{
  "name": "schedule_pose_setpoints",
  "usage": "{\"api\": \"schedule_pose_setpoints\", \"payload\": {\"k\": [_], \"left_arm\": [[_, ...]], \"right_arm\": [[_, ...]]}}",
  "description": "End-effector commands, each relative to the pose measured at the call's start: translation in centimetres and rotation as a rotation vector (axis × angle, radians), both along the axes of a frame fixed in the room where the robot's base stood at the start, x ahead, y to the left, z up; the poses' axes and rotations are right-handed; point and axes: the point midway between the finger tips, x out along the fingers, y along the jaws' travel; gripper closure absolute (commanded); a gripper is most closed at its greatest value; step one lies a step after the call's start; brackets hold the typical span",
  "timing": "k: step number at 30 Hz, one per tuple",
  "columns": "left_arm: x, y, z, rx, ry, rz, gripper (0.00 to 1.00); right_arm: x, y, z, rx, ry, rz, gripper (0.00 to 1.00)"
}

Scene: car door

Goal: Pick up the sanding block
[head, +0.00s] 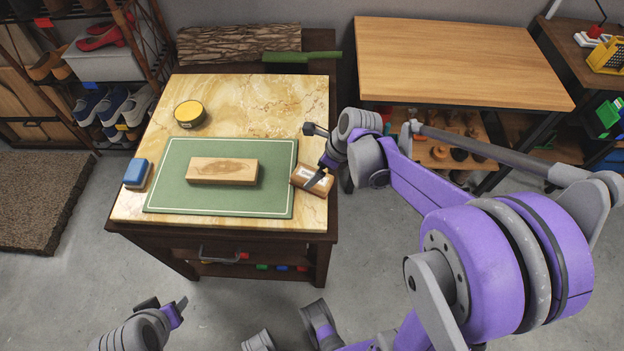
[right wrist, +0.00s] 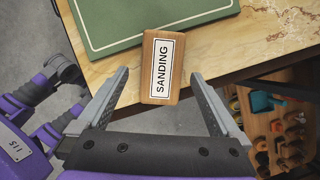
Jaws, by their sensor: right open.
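The sanding block (head: 312,181) is a brown wooden block with a white label. It lies on the marble-topped table at the right edge of the green mat. In the right wrist view the block (right wrist: 162,68) reads "SANDING" and appears in the gap between my fingers, with space on both sides. My right gripper (head: 313,156) is open at the block, with one finger overlapping it in the head view; whether the fingers are above it or down beside it is unclear. My left gripper (head: 166,304) is open and empty, low in front of the table.
The green mat (head: 270,205) holds a plain wood piece (head: 222,171). A blue-and-white block (head: 137,173) and a yellow-lidded tin (head: 189,113) stand on the marble table (head: 270,100). Another wooden table (head: 450,60) stands at the back right; a shoe rack (head: 95,55) is at left.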

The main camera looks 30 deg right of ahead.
Motion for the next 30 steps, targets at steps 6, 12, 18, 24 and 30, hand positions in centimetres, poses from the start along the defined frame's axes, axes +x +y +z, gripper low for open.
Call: {"api": "schedule_pose_setpoints", "payload": {"k": [6,12,18,24,30], "left_arm": [[-0.1,0.0,-0.7,0.0,0.002,0.0,0.5],[-0.1,0.0,-0.9,0.0,0.003,0.0,0.5],[-0.1,0.0,-0.9,0.0,0.003,0.0,0.5],[-0.1,0.0,-0.9,0.0,0.003,0.0,0.5],[-0.1,0.0,-0.9,0.0,0.003,0.0,0.5]], "right_arm": [[1.0,0.4,-3.2,-0.001,-0.001,0.003,0.0],[1.5,0.8,-4.6,-0.001,-0.001,0.001,0.0],[1.5,0.8,-4.6,-0.001,-0.001,0.001,0.0],[1.5,0.8,-4.6,-0.001,-0.001,0.001,0.34],[1.5,0.8,-4.6,-0.001,-0.001,0.001,0.7]]}}
